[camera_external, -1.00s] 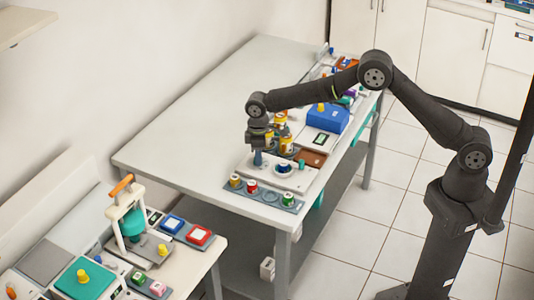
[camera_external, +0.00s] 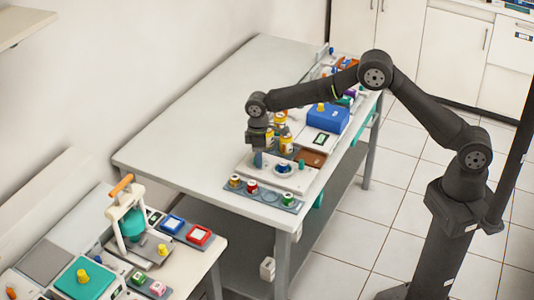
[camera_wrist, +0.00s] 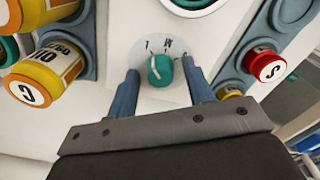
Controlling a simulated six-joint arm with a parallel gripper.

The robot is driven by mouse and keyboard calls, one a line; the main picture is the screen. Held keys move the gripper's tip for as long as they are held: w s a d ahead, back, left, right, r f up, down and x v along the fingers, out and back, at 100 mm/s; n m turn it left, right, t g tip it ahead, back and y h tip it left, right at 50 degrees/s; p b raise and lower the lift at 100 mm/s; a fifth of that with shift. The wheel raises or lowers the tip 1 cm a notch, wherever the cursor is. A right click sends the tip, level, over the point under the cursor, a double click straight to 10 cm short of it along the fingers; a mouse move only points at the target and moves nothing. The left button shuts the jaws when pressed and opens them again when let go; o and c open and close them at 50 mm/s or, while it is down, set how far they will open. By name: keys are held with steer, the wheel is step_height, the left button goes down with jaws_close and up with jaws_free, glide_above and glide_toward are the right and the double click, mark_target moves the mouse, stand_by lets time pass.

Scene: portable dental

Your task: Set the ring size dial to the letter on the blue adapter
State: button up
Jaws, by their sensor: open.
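In the wrist view a teal dial knob (camera_wrist: 160,71) sits on a round white plate with letters around its upper edge. One looks like T and another like M; the one at right is hard to read. A pale line on the knob tilts up and slightly left. My gripper (camera_wrist: 162,88) is open, with one blue finger on each side of the knob and apart from it.
Yellow jars (camera_wrist: 38,82) stand at left in the wrist view, one marked C. A red-rimmed cap (camera_wrist: 267,65) marked S sits in the rack at right. Outside, a blue box (camera_external: 327,118) stands behind the panel, and the table's left part is clear.

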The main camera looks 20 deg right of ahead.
step_height(320, 180, up, 18)
steer(key=shift+f, duration=0.25)
stand_by(0.4)
step_height(320, 180, down, 18)
steer(key=shift+r, duration=0.25)
stand_by(0.3)
steer(key=shift+f, duration=0.1)
steer(key=m, duration=0.8)
steer(key=shift+s+m, duration=0.1)
steer(key=shift+m, duration=0.3)
step_height(320, 180, up, 8)
steer(key=shift+f, duration=0.15)
stand_by(2.0)
